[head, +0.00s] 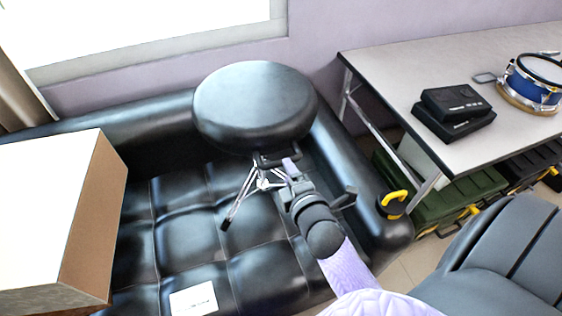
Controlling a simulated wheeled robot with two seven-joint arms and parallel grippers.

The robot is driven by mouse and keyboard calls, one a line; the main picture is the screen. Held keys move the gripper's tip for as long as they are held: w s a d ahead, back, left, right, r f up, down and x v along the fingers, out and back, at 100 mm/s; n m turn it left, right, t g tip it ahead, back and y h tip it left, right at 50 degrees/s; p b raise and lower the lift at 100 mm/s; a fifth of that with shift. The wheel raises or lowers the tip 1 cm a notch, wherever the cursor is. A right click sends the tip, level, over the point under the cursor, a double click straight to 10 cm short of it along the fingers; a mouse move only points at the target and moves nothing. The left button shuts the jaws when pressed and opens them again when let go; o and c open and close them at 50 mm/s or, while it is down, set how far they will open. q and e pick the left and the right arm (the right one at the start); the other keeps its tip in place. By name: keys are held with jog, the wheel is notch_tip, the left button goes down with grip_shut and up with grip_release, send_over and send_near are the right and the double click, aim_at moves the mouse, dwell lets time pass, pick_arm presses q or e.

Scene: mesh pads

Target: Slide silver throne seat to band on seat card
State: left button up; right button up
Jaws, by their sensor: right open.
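The drum throne has a round black padded seat (255,105) and silver folding legs (245,190). It stands on a black tufted couch, in the upper middle of the head view. My right gripper (277,158) is open at the front lower edge of the seat, beside the top of the legs. I cannot tell whether it touches the throne. A white card (194,300) lies flat on the couch at the bottom, nearer to me than the throne. Any band on it is too small to make out. My left gripper is out of view.
The black couch (185,235) has raised arms and back, with bare cushion between throne and card. A large box (45,215) stands at the left. At the right, a table (400,70) holds black cases (453,110) and a blue drum (535,85), with green toolboxes (450,200) below.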

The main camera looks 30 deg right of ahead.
aim_at(261, 142)
jog(key=b+x, duration=0.1)
jog(key=x, duration=0.3)
jog(key=shift+w+f, duration=0.2)
jog(key=shift+w, duration=0.25)
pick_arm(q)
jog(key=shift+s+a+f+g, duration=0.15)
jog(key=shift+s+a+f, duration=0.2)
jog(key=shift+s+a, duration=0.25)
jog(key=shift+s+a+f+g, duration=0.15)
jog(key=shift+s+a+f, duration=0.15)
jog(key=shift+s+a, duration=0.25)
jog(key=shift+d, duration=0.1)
pick_arm(e)
jog(key=c, duration=0.7)
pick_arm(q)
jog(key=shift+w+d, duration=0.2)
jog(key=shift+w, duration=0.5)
pick_arm(e)
grip_shut()
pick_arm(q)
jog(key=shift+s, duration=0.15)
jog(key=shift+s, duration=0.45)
